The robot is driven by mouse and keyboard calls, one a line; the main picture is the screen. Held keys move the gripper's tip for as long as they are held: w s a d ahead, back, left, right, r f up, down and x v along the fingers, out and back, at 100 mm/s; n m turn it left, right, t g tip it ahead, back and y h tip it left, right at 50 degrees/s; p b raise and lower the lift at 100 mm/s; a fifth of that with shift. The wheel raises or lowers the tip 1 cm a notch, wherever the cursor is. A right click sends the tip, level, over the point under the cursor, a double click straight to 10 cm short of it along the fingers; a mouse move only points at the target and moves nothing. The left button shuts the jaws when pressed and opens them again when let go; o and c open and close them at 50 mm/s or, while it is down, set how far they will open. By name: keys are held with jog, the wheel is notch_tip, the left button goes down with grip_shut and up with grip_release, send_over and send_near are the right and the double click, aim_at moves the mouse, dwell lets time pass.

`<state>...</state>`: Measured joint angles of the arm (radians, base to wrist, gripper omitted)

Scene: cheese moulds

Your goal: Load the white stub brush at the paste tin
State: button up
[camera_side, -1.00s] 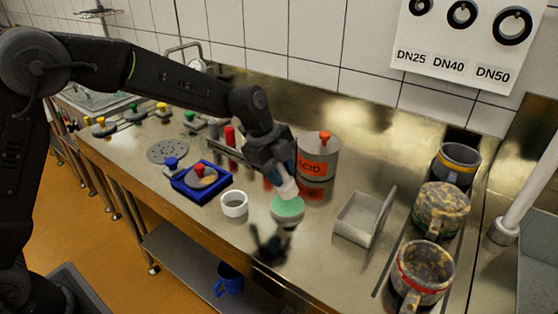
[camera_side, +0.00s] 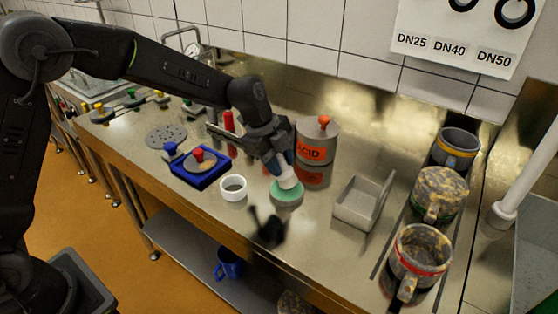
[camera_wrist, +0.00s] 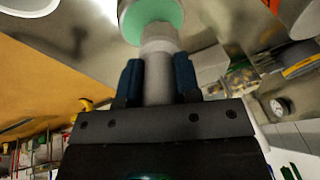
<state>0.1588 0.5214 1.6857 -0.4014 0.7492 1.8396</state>
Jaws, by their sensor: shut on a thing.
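My gripper (camera_side: 280,164) has its blue fingers shut on the handle of the white stub brush (camera_side: 288,181). The brush points down, slightly tilted, at the paste tin (camera_side: 286,199), a low round tin with a pale green top. In the wrist view the brush (camera_wrist: 159,65) stands between the two fingers (camera_wrist: 158,82), and its head overlaps the green paste (camera_wrist: 145,18). The brush end appears to be at the paste surface; whether it presses in I cannot tell.
A white ring-shaped cup (camera_side: 233,188) stands left of the tin. The ACID can (camera_side: 317,142) with its red knob is close behind the gripper. A grey open tray (camera_side: 356,205) is to the right, then several stained mugs (camera_side: 438,190). A blue tray (camera_side: 178,176) lies further left.

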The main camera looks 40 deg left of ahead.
jog(key=shift+f, duration=0.75)
dwell(0.9)
jog(key=shift+r, duration=3.55)
jog(key=shift+s+a+f+n, duration=0.15)
jog(key=shift+s+a+n, duration=0.1)
jog(key=shift+a+n, duration=0.35)
jog(key=s+a+f+n+t+y, duration=0.1)
jog(key=s+a+n+y, duration=0.3)
jog(key=a+n, duration=0.4)
jog(key=shift+a+f+n+t+y, duration=0.35)
jog(key=shift+f+n+y, duration=0.25)
jog(key=shift+n, duration=3.2)
